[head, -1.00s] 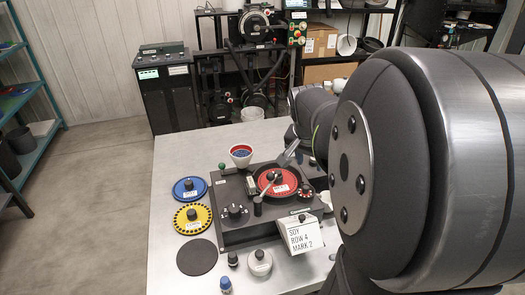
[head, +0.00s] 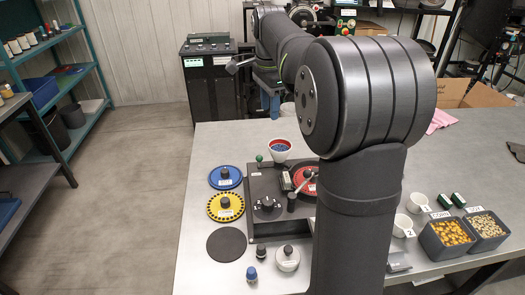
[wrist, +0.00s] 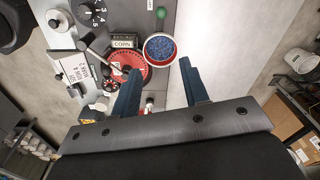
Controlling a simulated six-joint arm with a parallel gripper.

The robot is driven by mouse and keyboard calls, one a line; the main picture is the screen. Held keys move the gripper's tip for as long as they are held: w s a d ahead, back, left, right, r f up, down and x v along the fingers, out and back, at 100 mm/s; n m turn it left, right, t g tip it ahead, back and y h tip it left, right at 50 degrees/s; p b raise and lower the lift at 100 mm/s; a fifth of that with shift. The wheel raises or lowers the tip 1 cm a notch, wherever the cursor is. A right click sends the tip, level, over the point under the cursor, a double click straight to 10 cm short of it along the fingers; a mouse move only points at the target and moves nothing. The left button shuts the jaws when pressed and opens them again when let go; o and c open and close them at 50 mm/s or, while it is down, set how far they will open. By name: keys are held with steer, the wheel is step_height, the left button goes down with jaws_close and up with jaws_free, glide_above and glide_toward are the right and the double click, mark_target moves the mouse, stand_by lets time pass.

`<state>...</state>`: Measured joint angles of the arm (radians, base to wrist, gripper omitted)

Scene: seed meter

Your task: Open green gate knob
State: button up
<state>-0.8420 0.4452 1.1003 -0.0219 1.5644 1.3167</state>
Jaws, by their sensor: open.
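The green gate knob (head: 259,158) is a small green ball at the back left of the dark seed meter (head: 258,232), left of a red-rimmed cup with blue seeds (head: 280,147). In the wrist view the green knob (wrist: 161,12) is at the top edge, beyond the cup (wrist: 160,47). My gripper (wrist: 160,68) is open and empty. Its two fingers point toward the cup, and the knob lies apart beyond them. My arm hides the right part of the meter in the head view.
A blue disc (head: 226,177), a yellow disc (head: 224,206) and a black disc (head: 226,245) lie left of the meter. The red disc (wrist: 133,68) carries a lever. Seed trays (head: 446,236) and white cups (head: 402,224) stand at the right. The table's back left is clear.

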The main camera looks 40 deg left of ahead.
mark_target(259, 156)
steer(key=shift+m, duration=0.3)
steer(key=f, duration=0.5)
steer(key=s+a+f, duration=0.1)
steer(key=f, duration=0.5)
steer(key=a+f, duration=0.1)
steer(key=f, duration=0.4)
steer(key=shift+s+a+f, duration=0.15)
steer(key=shift+s+a, duration=0.1)
jaws_close()
